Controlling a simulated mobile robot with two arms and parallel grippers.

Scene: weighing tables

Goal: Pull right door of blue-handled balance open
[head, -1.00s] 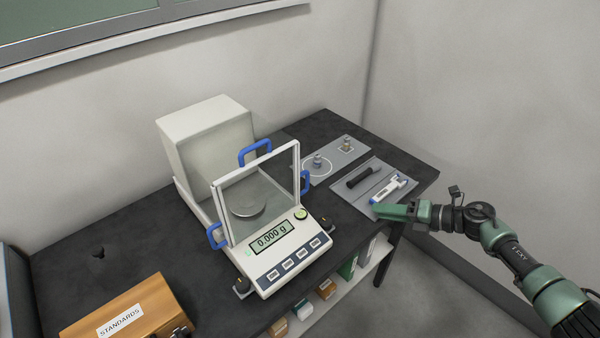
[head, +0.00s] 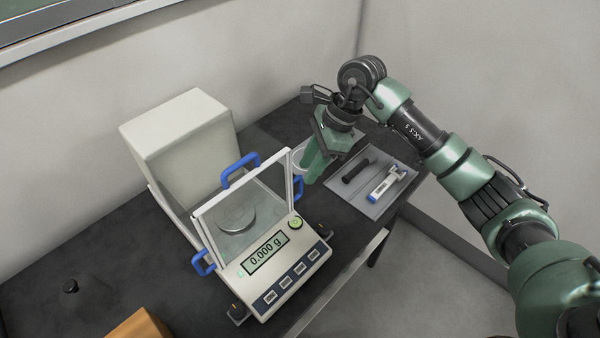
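The blue-handled balance (head: 232,262) stands on the dark table, its display reading 0.000 g. Its right blue handle (head: 298,188) shows at the right edge of the glass draft shield. The right door's glass is seen too steeply to tell its exact position. Other blue handles sit at the top (head: 240,169) and on the left (head: 202,264). My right gripper (head: 308,178) points downward just beyond and right of the right handle. Its fingers overlap in view, so contact and opening cannot be told. My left gripper is out of view.
A grey tray (head: 366,202) with a black tool (head: 358,171) and a white-blue tool (head: 383,187) lies right of the balance. My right arm crosses above it. An orange-brown box (head: 138,327) is at the front left. The table's left part is mostly clear.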

